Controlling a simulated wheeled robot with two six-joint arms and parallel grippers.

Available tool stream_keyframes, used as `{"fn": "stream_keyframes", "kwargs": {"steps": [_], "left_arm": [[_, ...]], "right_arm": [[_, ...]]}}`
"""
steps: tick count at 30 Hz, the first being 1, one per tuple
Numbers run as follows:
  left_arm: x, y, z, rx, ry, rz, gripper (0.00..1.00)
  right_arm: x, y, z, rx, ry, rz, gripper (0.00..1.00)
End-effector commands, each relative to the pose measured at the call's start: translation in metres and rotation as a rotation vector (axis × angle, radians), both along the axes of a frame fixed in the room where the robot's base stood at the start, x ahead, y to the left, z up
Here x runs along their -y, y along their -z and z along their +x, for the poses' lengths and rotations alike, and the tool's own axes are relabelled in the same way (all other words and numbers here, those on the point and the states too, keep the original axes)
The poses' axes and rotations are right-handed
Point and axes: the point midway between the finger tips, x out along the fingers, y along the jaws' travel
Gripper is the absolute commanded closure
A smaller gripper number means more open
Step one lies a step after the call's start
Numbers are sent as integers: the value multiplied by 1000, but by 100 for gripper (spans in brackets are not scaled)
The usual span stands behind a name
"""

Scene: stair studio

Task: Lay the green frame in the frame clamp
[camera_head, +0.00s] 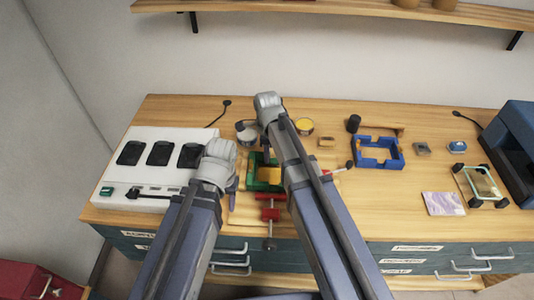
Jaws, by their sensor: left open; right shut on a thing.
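The green frame (254,186) shows only in part between my two arms, with a yellow-orange block (270,174) at its middle. It lies at or just above the frame clamp, which has a pale wooden base (243,212) and red screw parts (270,214) at the front. My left gripper (234,192) is open beside the frame's left side. Whether the frame touches the base is hidden.
A white unit with dark pads (124,190) stands at left. A blue frame with orange parts (364,161), a patterned tile (443,204), a glass-topped stand (467,186) and a dark blue machine (515,140) occupy the right.

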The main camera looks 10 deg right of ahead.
Motion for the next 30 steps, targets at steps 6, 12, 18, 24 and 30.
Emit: {"fn": "stream_keyframes", "kwargs": {"steps": [6, 12, 18, 24, 30], "left_arm": [[0, 10, 0, 0, 0, 0, 50], [0, 10, 0, 0, 0, 0, 50], [0, 10, 0, 0, 0, 0, 50], [0, 10, 0, 0, 0, 0, 50], [0, 10, 0, 0, 0, 0, 50]], "right_arm": [[-3, 10, -15, -36, -1, 6, 75], [-3, 10, -14, -35, -1, 6, 52], [-2, 10, -12, -36, -2, 5, 41], [-2, 10, -10, -36, -2, 4, 41], [-1, 10, -10, -36, -2, 3, 41]]}}
